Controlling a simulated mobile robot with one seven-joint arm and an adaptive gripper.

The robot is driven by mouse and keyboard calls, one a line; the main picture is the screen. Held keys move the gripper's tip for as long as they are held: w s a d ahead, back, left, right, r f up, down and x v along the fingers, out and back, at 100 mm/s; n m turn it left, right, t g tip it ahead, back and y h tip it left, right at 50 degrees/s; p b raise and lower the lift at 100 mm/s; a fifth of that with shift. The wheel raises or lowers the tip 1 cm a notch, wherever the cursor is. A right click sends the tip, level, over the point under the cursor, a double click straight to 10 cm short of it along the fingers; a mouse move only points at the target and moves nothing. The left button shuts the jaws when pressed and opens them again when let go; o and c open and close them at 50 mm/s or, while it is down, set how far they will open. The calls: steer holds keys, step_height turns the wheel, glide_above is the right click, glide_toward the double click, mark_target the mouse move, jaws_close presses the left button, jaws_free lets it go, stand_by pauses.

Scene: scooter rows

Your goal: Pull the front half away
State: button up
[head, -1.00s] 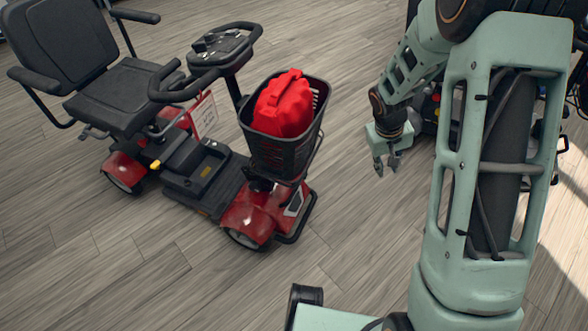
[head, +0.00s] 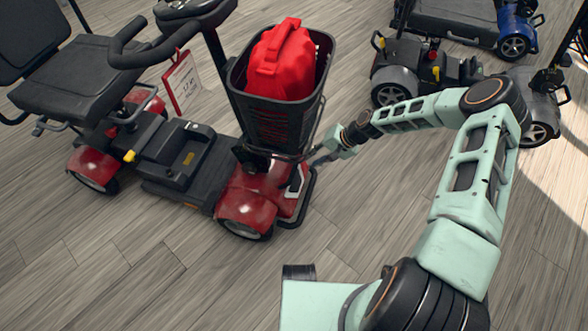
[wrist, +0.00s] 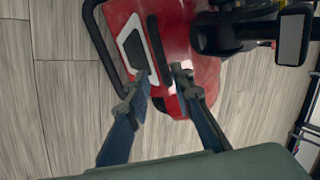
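The red scooter's front half (head: 246,206) has red fenders, a dark front bumper and an upright tiller. A black basket (head: 272,122) on it holds a red bag (head: 287,60). The rear half with the black seat (head: 80,78) stands behind it, at the left. The dark floor deck (head: 180,158) runs between the halves; I cannot tell whether they are joined.
A sign (head: 185,83) hangs by the tiller. A grey scooter (head: 400,68) stands at the upper right, near my arm, with a blue one (head: 513,25) behind it. Plank floor (head: 130,270) is clear in front of the red scooter.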

mark_target(295, 170)
steer(key=b+x, duration=0.3)
steer(key=x, duration=0.7)
steer(key=shift+a+f, duration=0.1)
steer(key=shift+c, duration=0.3)
jaws_close()
